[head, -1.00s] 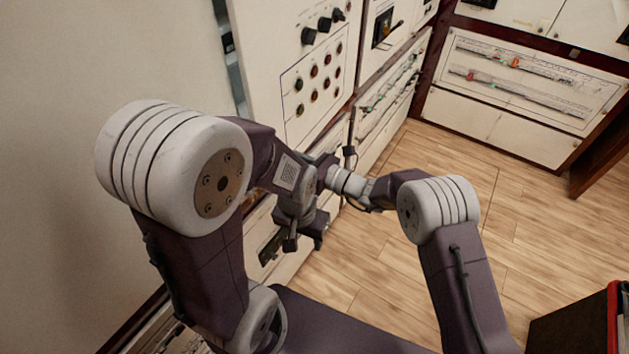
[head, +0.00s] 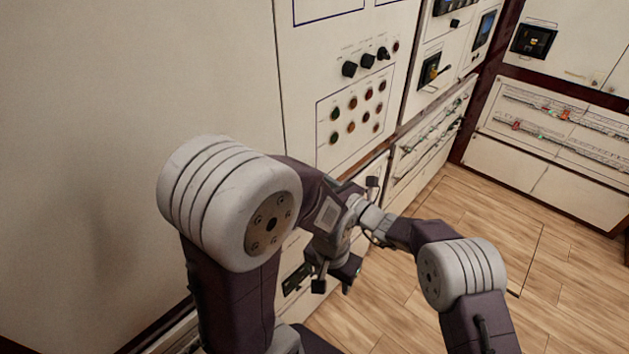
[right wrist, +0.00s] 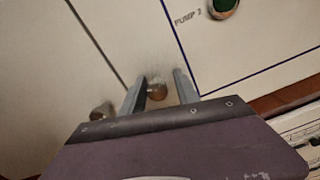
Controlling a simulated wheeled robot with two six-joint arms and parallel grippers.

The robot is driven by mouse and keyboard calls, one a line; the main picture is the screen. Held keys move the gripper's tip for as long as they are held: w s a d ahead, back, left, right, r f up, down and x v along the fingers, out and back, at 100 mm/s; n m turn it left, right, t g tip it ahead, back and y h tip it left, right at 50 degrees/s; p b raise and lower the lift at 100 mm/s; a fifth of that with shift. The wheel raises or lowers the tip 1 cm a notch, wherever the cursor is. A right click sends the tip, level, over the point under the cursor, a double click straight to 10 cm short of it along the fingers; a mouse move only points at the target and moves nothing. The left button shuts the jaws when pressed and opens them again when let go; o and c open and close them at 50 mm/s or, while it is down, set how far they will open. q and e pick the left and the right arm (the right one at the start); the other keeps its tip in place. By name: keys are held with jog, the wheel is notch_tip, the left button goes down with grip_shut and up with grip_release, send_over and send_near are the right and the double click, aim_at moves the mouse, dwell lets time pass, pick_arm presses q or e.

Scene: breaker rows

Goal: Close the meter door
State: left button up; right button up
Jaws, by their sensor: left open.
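A large plain white panel (head: 120,90), which looks like the meter door, fills the left of the head view. Its right edge meets the white panel with knobs and coloured buttons (head: 335,60), with no gap visible there. My left gripper (head: 335,285) is open and empty, low in front of the cabinets. My right gripper is mostly hidden behind my arms in the head view. In the right wrist view its fingers (right wrist: 160,88) are apart, with a small round knob (right wrist: 157,90) between them; contact cannot be told.
A second round knob (right wrist: 101,112) shows left of the fingers, and a green button (right wrist: 224,5) beside the "PUMP 2" label. Breaker rows (head: 565,120) line the far cabinet. The wooden floor (head: 480,220) is clear at right.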

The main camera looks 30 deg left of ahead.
jog(key=shift+s+a+r, duration=0.1)
jog(key=shift+s+a, duration=0.05)
jog(key=shift+s, duration=0.15)
jog(key=shift+s+d, duration=0.1)
jog(key=shift+d, duration=0.35)
jog(key=s+d+b, duration=0.1)
jog(key=d, duration=0.7)
jog(key=shift+d+b, duration=0.15)
jog(key=shift+b, duration=0.2)
